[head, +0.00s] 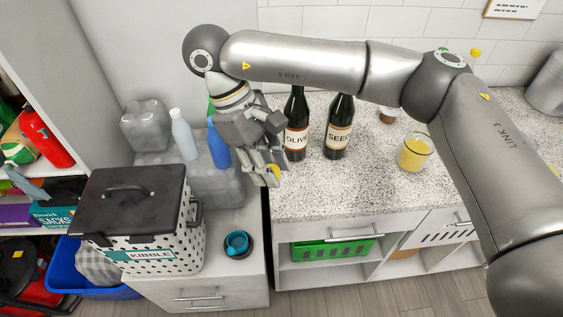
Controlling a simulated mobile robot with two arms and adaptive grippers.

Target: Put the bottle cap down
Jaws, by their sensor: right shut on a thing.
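My right gripper (266,178) hangs down from the arm over the gap between the low cabinet and the speckled counter, near the counter's left edge. It is shut on a small yellow thing, which looks like the bottle cap (274,170); the fingers hide part of it. The cap appears held in the air, left of the dark bottle labelled OLIVE (297,128). My left gripper is out of view.
A spotted KIBBLE bin (150,245) and a blue-and-black round item (237,243) stand on the low cabinet. A second dark bottle (338,128) and a yellow-filled glass (414,152) stand on the speckled counter (345,190), whose front is clear.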

